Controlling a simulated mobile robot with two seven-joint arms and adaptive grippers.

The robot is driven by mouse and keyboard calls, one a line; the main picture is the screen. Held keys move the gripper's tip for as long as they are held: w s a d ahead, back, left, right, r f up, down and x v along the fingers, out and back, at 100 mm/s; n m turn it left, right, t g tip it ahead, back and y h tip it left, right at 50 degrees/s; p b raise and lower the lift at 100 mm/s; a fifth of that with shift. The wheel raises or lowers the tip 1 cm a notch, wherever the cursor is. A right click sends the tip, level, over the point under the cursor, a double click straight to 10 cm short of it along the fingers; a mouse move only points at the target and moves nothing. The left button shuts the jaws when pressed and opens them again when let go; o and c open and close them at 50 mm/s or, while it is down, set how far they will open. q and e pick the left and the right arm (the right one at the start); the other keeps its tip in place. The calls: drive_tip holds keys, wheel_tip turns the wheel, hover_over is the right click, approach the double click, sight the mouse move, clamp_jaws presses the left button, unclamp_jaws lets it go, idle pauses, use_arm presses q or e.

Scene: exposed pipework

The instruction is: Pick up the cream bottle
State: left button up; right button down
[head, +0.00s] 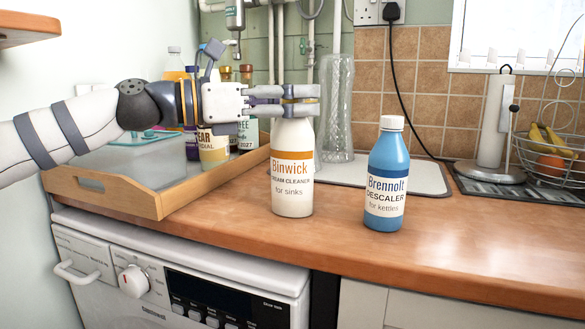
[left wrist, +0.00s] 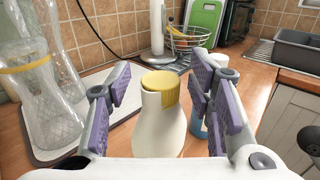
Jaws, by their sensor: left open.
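The cream bottle (head: 292,178), labelled Binwick cream cleaner, stands upright on the wooden worktop. In the left wrist view its white body (left wrist: 158,130) and yellow cap (left wrist: 160,81) sit between my fingers. My left gripper (head: 300,100) is open at the height of the bottle's top, with its fingers across the cap and hiding it in the head view. In the left wrist view the gripper (left wrist: 158,95) has one finger each side of the cap, with gaps showing. My right gripper is in neither view.
A blue descaler bottle (head: 386,180) stands close to the right. A wooden tray (head: 150,206) with several bottles is at the left. Clear plastic bottles (head: 336,110) stand on a white board (head: 425,178) behind. The worktop's right front is clear.

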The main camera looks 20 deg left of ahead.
use_arm(q)
drive_tip(key=shift+r, duration=0.1)
clamp_jaws()
